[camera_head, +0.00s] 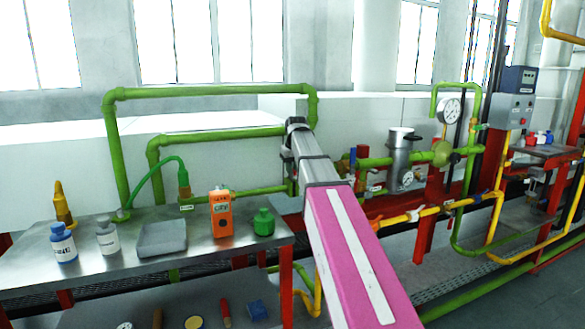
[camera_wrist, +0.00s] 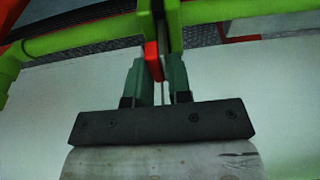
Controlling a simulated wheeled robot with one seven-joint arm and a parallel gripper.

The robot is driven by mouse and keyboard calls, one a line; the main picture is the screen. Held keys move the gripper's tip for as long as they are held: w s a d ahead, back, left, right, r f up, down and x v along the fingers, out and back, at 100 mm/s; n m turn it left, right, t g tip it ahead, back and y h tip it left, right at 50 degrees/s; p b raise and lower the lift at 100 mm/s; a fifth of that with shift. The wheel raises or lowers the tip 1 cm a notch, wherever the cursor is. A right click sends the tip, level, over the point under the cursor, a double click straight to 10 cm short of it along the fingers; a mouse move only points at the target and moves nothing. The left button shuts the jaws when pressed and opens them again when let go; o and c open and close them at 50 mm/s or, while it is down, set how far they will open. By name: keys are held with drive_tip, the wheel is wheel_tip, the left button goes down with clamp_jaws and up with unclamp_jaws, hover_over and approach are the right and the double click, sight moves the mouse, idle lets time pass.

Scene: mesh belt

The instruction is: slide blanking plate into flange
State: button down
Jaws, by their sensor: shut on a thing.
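In the wrist view, my gripper (camera_wrist: 160,76) has two dark green fingers, shut on a thin upright piece with a red part, the blanking plate (camera_wrist: 152,62). The green flange (camera_wrist: 174,22) stands just beyond the fingertips as two upright discs with a narrow gap between them. The plate's red part is close to the discs near this gap; I cannot tell whether its edge is inside. In the head view, my pink and grey arm reaches toward the green pipework and hides the gripper, plate and flange.
A steel bench (camera_head: 110,262) at left carries bottles, a grey tray (camera_head: 162,238), an orange meter (camera_head: 221,214) and a green canister (camera_head: 263,222). Green pipe (camera_wrist: 85,38) runs either side of the flange. A grey cylindrical vessel (camera_head: 402,162) and a gauge (camera_head: 449,110) stand right of my arm.

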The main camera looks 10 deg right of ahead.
drive_tip(key=c, duration=1)
unclamp_jaws()
drive_tip(key=shift+o, duration=0.2)
drive_tip(key=v, duration=1)
drive_tip(key=shift+r, duration=0.35)
drive_tip(key=shift+s, duration=0.15)
